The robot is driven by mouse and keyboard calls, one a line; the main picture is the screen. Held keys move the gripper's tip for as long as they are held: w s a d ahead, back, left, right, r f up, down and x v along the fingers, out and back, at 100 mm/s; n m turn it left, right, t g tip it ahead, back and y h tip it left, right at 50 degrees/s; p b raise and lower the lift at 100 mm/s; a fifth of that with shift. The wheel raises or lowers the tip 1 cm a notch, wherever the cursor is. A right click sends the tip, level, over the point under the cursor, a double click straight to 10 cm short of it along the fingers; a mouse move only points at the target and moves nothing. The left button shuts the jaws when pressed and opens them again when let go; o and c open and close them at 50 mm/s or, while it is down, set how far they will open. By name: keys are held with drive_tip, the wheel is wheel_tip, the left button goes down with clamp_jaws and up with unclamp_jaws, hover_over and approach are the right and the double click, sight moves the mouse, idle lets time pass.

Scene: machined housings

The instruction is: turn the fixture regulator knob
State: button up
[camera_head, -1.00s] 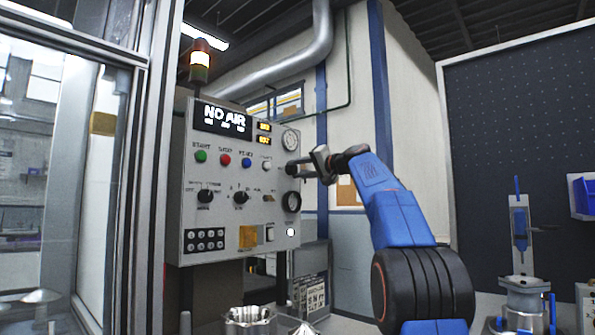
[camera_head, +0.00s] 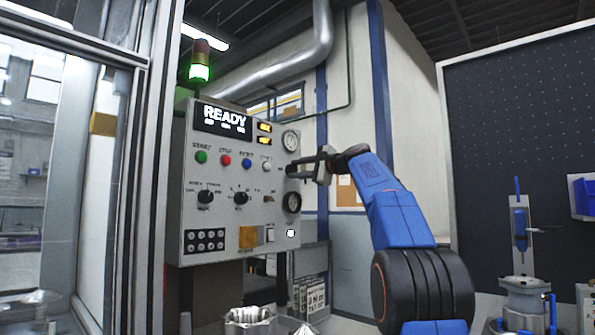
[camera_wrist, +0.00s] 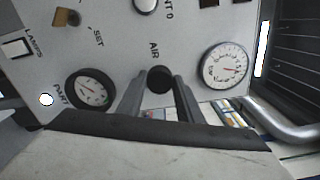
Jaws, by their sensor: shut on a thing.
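The black regulator knob (camera_wrist: 159,79), under the label AIR, sits on the grey control panel between two round gauges. In the wrist view my gripper (camera_wrist: 160,88) has one finger on each side of the knob and is shut on it. In the head view my gripper (camera_head: 297,169) reaches the panel's right edge from the right, and its fingers mostly hide the knob. The panel (camera_head: 222,272) shows READY on its display (camera_head: 224,119). The stack light (camera_head: 200,72) on top glows green.
A gauge (camera_wrist: 225,65) is right of the knob and another gauge (camera_wrist: 91,90) left of it in the wrist view. Several buttons and two selector knobs are on the panel face. A glazed metal frame (camera_head: 157,150) stands at left. Machined parts (camera_head: 248,316) lie below.

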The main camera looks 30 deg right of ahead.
drive_tip(key=m, duration=0.4)
drive_tip(key=shift+f+m, duration=0.1)
drive_tip(key=shift+m, duration=1.9)
drive_tip(key=o, duration=1)
drive_tip(key=shift+o, duration=0.2)
drive_tip(key=v, duration=1.7)
drive_tip(key=shift+s, duration=0.15)
drive_tip(key=shift+d, duration=0.15)
